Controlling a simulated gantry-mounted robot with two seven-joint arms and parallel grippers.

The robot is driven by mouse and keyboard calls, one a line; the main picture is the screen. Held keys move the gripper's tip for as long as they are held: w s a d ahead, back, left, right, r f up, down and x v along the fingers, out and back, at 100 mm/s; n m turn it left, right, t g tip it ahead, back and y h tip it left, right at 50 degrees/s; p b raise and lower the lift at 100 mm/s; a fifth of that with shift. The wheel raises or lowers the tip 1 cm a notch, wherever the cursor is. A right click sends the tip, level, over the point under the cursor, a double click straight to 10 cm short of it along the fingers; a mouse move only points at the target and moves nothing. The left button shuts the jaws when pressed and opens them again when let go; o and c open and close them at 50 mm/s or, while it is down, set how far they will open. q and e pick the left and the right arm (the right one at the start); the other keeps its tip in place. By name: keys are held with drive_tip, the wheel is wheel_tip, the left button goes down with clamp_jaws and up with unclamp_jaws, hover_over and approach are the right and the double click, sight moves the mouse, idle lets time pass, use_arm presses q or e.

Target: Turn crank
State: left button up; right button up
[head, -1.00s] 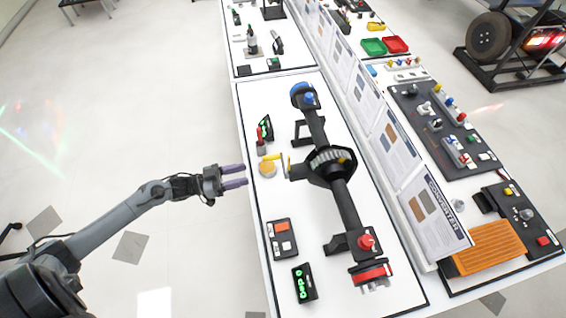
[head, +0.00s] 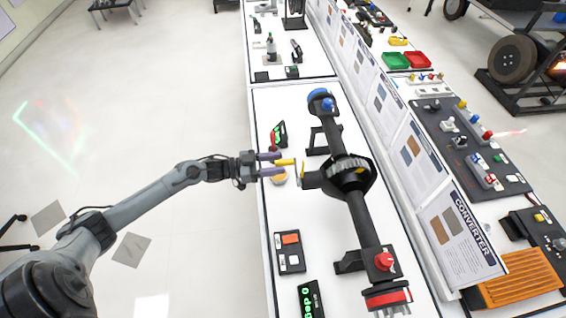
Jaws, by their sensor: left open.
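The crank (head: 300,172) is a yellow arm with a yellow handle (head: 286,161). It sits on the left side of the black axle housing (head: 348,176), at the end of a short dark input shaft (head: 312,180). The handle sticks out to the left. My left gripper (head: 275,164) comes in from the left with its purple fingers open. Its fingertips are at the handle's left end. The handle lies roughly level with the gap between them, but I cannot tell whether they touch. My right gripper is not in view.
A round yellowish piece (head: 279,177) is by the lower finger, and a red-topped item (head: 274,141) is just above. A green-lit display (head: 311,301) and a button box (head: 289,252) stand nearer.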

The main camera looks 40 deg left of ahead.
use_arm(q)
drive_tip(key=shift+x, duration=1.4)
clamp_jaws()
